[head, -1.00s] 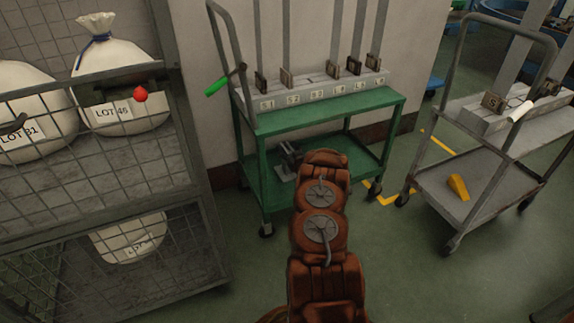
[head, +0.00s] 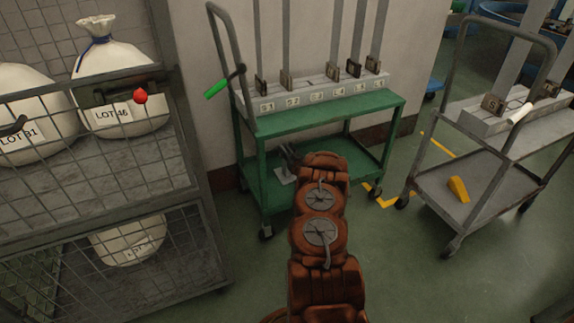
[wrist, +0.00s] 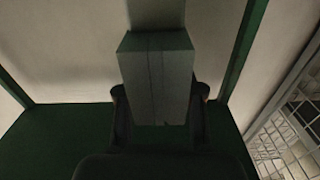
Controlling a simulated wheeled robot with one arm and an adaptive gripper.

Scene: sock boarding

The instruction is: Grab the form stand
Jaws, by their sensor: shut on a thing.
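In the wrist view a grey block with a broad grey bar, which I take for the form stand (wrist: 157,85), sits between the two dark fingers of my gripper (wrist: 158,125). The fingers are closed against its sides. In the head view my gripper is mostly hidden beyond my brown arm, by the lower shelf of the green cart (head: 345,113). A small grey metal piece (head: 285,176) shows there, left of my arm; I cannot tell its full shape.
A long grey rack (head: 318,95) with labelled slots and tall uprights stands on the cart's top. A wire cage (head: 195,190) with white sacks is at left. A grey cart (head: 470,190) with a yellow wedge (head: 458,189) is at right. Open floor lies between the carts.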

